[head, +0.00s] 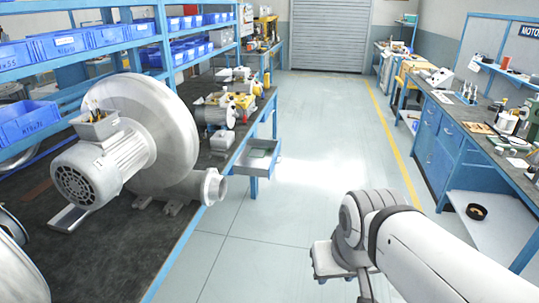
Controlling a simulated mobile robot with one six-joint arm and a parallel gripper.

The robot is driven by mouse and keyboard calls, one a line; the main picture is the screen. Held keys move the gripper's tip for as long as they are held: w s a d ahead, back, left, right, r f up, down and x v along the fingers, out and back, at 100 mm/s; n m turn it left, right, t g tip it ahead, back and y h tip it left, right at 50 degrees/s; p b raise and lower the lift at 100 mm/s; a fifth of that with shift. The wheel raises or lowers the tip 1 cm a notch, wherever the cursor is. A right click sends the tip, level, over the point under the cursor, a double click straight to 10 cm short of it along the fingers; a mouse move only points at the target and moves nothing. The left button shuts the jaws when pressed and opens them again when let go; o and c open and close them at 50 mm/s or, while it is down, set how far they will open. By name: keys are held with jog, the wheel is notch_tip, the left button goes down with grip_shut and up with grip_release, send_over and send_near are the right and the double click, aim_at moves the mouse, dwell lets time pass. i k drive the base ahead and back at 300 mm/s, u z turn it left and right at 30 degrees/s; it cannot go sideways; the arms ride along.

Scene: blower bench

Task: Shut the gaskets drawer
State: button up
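A grey metal drawer (258,158) stands pulled out from under the left bench, past the blower's outlet. Its open top shows, and it looks empty. No label on it can be read, so I cannot tell for sure that it is the gaskets drawer. My white arm reaches in from the lower right, and its end (340,262) hangs over the open floor, to the right of the drawer and nearer to me, well apart from it. The fingers cannot be made out, so whether my gripper is open or shut does not show.
A large grey blower (142,140) stands on the left bench (95,262), its outlet near the bench edge before the drawer. Blue bins (60,45) fill the shelves above. A right bench has shut blue drawers (427,138). The floor (310,150) between the benches is clear.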

aim_at(244, 165)
jog(key=u, duration=0.05)
jog(key=i, duration=0.9)
jog(key=z, duration=0.05)
